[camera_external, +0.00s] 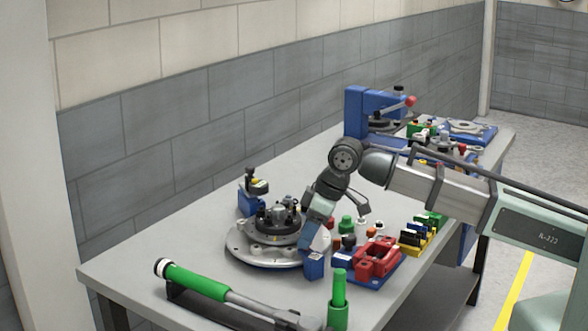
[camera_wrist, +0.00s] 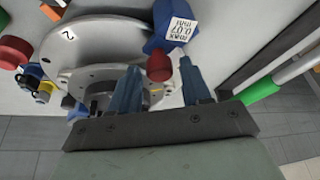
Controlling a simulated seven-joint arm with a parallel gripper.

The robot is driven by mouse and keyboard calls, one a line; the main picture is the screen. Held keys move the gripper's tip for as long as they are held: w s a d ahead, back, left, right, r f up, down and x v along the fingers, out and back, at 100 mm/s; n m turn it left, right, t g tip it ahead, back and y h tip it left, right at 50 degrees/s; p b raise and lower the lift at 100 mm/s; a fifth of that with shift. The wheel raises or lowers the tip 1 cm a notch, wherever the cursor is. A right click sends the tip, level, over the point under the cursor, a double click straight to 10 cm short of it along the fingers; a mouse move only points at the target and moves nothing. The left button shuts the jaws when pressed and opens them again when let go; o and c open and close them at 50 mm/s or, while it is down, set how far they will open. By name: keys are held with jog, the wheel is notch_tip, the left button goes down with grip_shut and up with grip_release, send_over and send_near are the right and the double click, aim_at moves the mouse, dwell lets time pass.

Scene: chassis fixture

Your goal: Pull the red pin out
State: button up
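A dark red round pin head (camera_wrist: 160,67) shows in the wrist view, beside a blue block (camera_wrist: 160,15) with a white printed label. My gripper (camera_wrist: 160,66) is open, with one blue finger on each side of the red head and a visible gap on both sides. How deep the fingers reach around it, I cannot tell. In the external view my gripper (camera_external: 309,246) points down just above the blue block (camera_external: 314,266) at the right edge of the round plate. The pin is hidden there behind the fingers.
The round metal plate (camera_external: 240,249) carries a dark hub fixture (camera_external: 280,222) close left of my gripper. A green-handled tool (camera_external: 197,281) lies in front. A red fixture on a blue base (camera_external: 376,258) and several small parts stand to the right. The table's left part is clear.

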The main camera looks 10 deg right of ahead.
grip_shut()
dwell(0.3)
jog(key=shift+r, duration=1)
jog(key=shift+o, duration=1)
grip_release()
jog(key=shift+r, duration=0.1)
jog(key=v, duration=1.3)
jog(key=shift+d+r, duration=0.25)
jog(key=shift+s, duration=0.1)
